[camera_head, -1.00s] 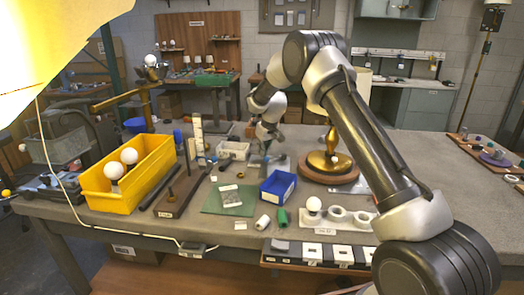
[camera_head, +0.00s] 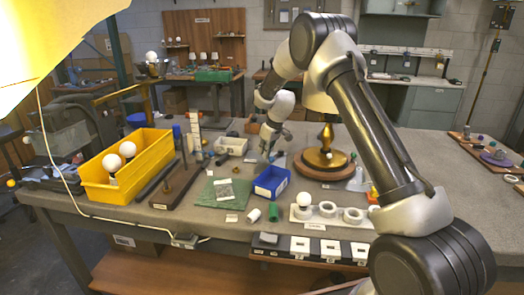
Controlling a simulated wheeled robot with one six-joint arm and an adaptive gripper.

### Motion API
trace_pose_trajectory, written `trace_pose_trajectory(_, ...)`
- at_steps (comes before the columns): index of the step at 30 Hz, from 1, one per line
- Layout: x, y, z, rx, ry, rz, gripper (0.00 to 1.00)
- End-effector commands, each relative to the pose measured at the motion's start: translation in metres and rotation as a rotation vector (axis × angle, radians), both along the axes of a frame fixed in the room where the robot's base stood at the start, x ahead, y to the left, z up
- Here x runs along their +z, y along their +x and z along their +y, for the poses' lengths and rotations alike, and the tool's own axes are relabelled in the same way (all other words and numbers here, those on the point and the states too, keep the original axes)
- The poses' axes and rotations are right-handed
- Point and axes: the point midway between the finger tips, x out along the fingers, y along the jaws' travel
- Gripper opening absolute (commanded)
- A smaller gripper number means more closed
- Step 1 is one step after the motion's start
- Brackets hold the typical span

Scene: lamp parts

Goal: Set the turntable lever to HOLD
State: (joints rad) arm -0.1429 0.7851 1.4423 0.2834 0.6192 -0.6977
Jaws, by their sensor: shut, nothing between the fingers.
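The turntable (camera_head: 301,172) is a round brown wooden disc on the bench, right of the middle. A brass lamp base (camera_head: 325,157) stands upright on it, with a small white knob-like spot at its front right. I cannot make out the lever or a HOLD mark at this size. My gripper (camera_head: 269,156) points down just left of the turntable, behind the blue bin. It is shut and empty. I cannot tell whether its tips touch anything. My forearm crosses the view to the right of the turntable and hides part of the bench behind it.
A blue bin (camera_head: 272,188) stands in front of my gripper, and a white holder with rings (camera_head: 335,220) lies nearer the front edge. A yellow crate (camera_head: 140,180) with white bulbs stands at left.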

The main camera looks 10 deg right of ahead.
Motion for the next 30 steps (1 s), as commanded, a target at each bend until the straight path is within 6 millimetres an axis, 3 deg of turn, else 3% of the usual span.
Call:
trace_pose_trajectory(13, 0.0, -0.022, -0.017, -0.003, 0.001, 0.001, 0.0)
trace_pose_trajectory(30, -0.001, -0.028, -0.023, -0.002, 0.0, 0.003, 0.0)
